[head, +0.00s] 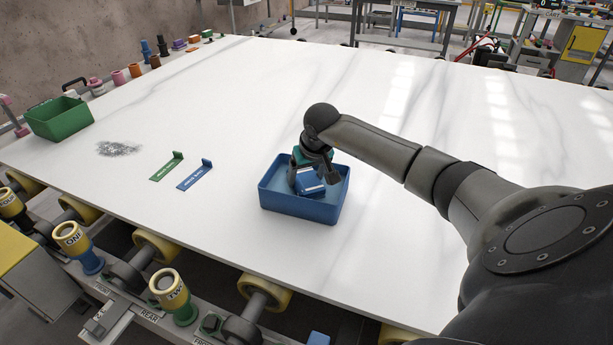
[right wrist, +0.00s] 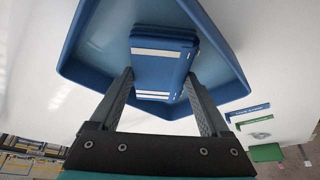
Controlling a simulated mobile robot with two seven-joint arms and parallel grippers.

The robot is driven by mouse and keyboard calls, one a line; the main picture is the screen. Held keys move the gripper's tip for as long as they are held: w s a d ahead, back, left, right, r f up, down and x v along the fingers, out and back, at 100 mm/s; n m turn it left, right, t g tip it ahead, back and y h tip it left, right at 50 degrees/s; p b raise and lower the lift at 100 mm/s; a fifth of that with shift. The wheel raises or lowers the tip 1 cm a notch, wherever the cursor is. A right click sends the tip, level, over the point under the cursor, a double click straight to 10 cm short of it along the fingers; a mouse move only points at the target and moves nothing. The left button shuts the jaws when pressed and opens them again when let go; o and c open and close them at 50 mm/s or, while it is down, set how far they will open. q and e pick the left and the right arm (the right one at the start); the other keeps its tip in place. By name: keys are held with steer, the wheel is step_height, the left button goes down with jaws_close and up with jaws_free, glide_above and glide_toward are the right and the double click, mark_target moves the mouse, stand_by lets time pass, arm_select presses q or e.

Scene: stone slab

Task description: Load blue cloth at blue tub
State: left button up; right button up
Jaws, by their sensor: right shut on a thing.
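The blue tub (head: 298,207) stands on the white stone slab, and its walls also fill much of the right wrist view (right wrist: 85,70). The blue cloth (head: 309,188) is a folded blue block with pale stripes. It is within the tub's walls; in the right wrist view the cloth (right wrist: 160,68) sits between the two fingers. My right gripper (head: 314,178) reaches down into the tub and is shut on the cloth. Whether the cloth touches the tub floor cannot be told. My left gripper is not in view.
A green tub (head: 60,122) stands at the slab's left edge. Small green (head: 167,166) and blue (head: 195,175) label plates and a grey speckled patch (head: 118,149) lie left of the blue tub. The slab (head: 440,110) is clear behind it.

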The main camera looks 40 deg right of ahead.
mark_target(306, 179)
stand_by(0.6)
steer(key=shift+r+p, duration=2.4)
steer(key=shift+r, duration=1.1)
